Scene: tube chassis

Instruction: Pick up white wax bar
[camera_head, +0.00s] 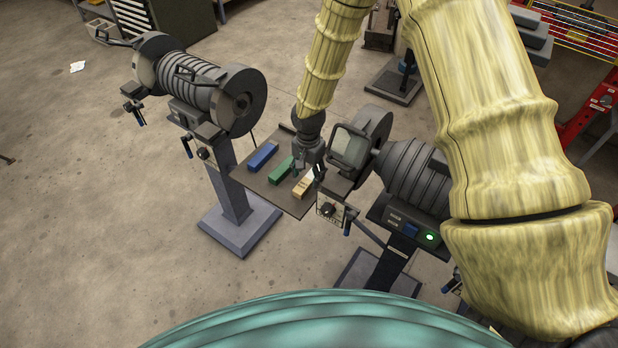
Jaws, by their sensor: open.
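My gripper (303,166) points down over the shelf, just above and behind the cream bar. It is open and holds nothing that I can see. Its fingers are small and dark here, so I cannot tell whether they touch the bar.
A green bar (281,170) and a blue bar (263,157) lie left of the cream bar. A grinder (400,175) with a clear shield (348,147) stands close on the right. Another grinder (195,85) stands on a pedestal at left. Open floor lies at left.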

